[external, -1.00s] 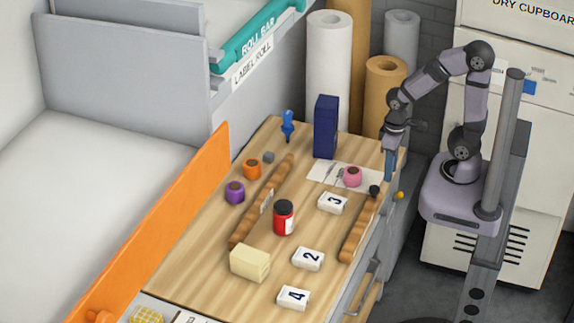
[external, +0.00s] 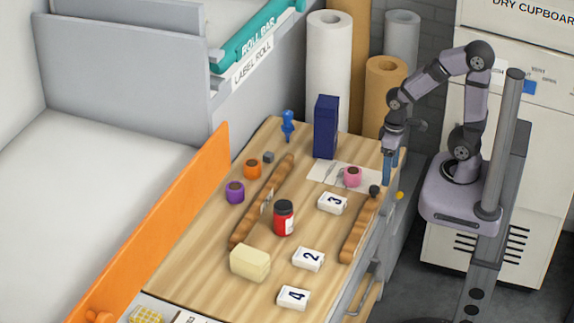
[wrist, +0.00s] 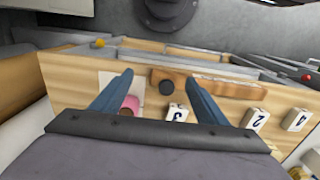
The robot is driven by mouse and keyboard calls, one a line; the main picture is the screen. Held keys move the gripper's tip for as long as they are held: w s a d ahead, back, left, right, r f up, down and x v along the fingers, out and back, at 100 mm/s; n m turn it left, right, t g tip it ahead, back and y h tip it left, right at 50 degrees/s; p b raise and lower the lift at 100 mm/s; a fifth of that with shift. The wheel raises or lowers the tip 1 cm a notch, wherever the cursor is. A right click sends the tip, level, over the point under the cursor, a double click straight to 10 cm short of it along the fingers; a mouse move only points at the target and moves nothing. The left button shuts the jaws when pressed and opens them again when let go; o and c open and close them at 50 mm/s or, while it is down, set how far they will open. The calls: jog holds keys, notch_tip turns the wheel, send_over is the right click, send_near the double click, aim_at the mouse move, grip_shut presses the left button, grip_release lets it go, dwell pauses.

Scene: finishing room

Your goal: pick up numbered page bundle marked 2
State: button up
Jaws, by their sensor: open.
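The white page bundle marked 2 (external: 308,258) lies on the wooden table, between the bundles marked 3 (external: 332,203) and 4 (external: 293,297). In the wrist view the bundle marked 2 (wrist: 256,119) is right of the fingers, with bundle 4 (wrist: 295,119) beyond it. Bundle 3 also shows in the wrist view (wrist: 178,113), between the fingers but farther off. My gripper (external: 388,183) hangs at the table's far right edge, well away from bundle 2. Its blue fingers (wrist: 157,88) are apart, with nothing held between them.
A cream block (external: 250,263) sits left of bundle 2. A red jar (external: 284,218) stands between two ridged wooden strips, the left one (external: 258,210) and the right one (external: 357,232). A pink pot (external: 352,176) and a tall navy box (external: 326,127) stand near the back.

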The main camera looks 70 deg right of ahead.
jog(key=w+a+f+n+t+y+b, duration=0.1)
jog(key=w+a+f+t+y+b, duration=0.1)
jog(key=w+a, duration=0.4)
jog(key=w+a+f+n+t+y+b, duration=0.1)
jog(key=w+a+f+t+b, duration=0.2)
jog(key=a, duration=0.6)
jog(key=m+t+b, duration=0.1)
jog(key=t+b, duration=0.5)
jog(key=b, duration=0.2)
send_over(309, 256)
jog(key=shift+s+a+f, duration=0.15)
jog(key=shift+s+f, duration=0.05)
jog(key=shift+f, duration=0.4)
jog(key=shift+s+a+f, duration=0.1)
jog(key=shift+s+f, duration=0.1)
jog(key=shift+f, duration=0.35)
jog(key=s+h, duration=0.1)
jog(key=s+f+b, duration=0.1)
jog(key=s, duration=0.1)
jog(key=s+f+m+t+h+b, duration=0.1)
jog(key=s, duration=0.1)
jog(key=shift+h, duration=0.3)
jog(key=shift+s+d, duration=0.15)
jog(key=shift+s, duration=0.15)
jog(key=shift+d+x, duration=0.2)
jog(key=shift+x, duration=3.5)
jog(key=shift+w+r, duration=0.1)
jog(key=shift+r, duration=0.1)
jog(key=c, duration=1.2)
